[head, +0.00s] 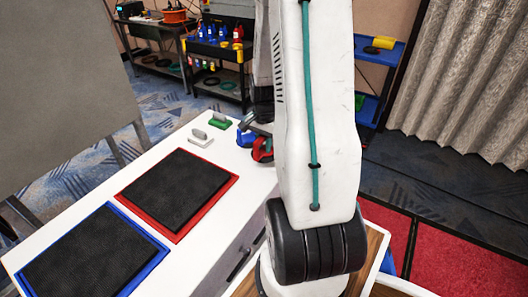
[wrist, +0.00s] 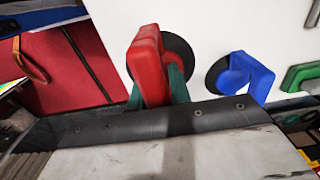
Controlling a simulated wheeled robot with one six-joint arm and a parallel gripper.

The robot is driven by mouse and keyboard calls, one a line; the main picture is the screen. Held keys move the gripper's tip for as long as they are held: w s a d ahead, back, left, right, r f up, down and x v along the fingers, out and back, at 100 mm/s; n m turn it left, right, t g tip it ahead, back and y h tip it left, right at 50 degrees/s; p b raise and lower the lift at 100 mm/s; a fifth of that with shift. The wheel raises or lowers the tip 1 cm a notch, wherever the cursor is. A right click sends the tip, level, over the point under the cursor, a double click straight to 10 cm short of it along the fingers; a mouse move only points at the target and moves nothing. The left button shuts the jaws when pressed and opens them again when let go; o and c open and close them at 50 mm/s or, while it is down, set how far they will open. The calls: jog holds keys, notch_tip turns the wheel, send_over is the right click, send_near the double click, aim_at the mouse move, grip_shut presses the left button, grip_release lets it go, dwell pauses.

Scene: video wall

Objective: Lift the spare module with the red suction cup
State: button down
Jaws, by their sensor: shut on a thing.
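The red suction cup (wrist: 147,62) has a red handle and a black disc. It stands near the right end of the white table, and its red part (head: 262,150) shows beside my arm in the head view. My gripper (wrist: 156,92) has its green fingers on either side of the red handle, shut on it. In the head view the gripper is mostly hidden behind my arm. A black textured panel (head: 176,190) lies on a red-edged mat, and another black panel (head: 84,262) lies on a blue-edged mat. I cannot tell whether the cup touches the table.
A blue suction cup (wrist: 245,75) stands close beside the red one. A green-handled tool (head: 219,121) and a grey-handled tool (head: 201,137) sit nearby on the white table (head: 135,182). A large grey panel (head: 60,90) stands at left. Shelves (head: 222,60) stand behind.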

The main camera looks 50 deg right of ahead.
jog(key=s+r, duration=0.1)
jog(key=s, duration=1.5)
jog(key=shift+d+r, duration=0.15)
